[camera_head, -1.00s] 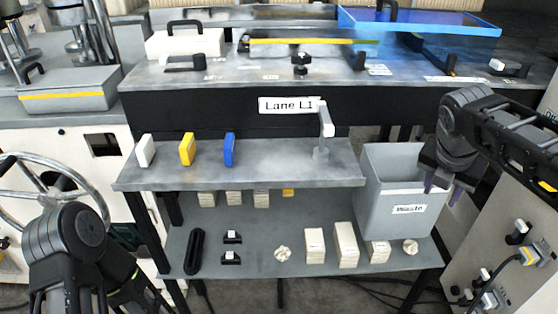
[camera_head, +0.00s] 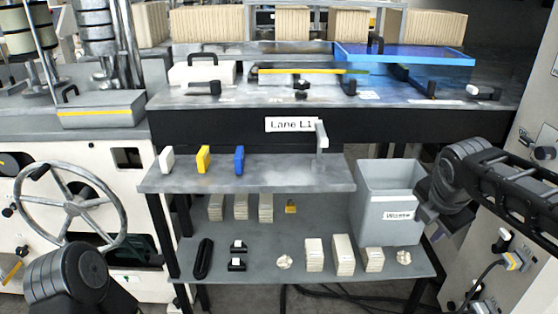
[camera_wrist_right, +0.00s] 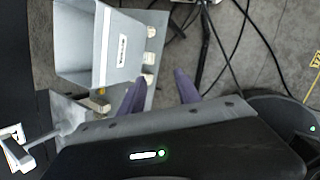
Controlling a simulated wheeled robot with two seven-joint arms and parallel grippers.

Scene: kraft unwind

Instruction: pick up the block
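Three small blocks stand upright in a row on the upper grey shelf in the head view: a white block (camera_head: 167,160), a yellow block (camera_head: 203,159) and a blue block (camera_head: 239,160). I cannot tell which one is the task's block. My right gripper (camera_head: 428,212) is at the right side of the waste bin, well to the right of the blocks. In the right wrist view its two purple fingers (camera_wrist_right: 160,80) are spread apart with nothing between them. My left arm shows at the lower left, but its gripper is out of view.
The grey waste bin (camera_head: 388,230) stands right of the upper shelf (camera_head: 285,178). A metal post (camera_head: 321,138) rises near that shelf's right end. The lower shelf (camera_head: 270,262) carries several pale stacks. A handwheel (camera_head: 70,205) is at the left. The upper shelf is clear between blue block and post.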

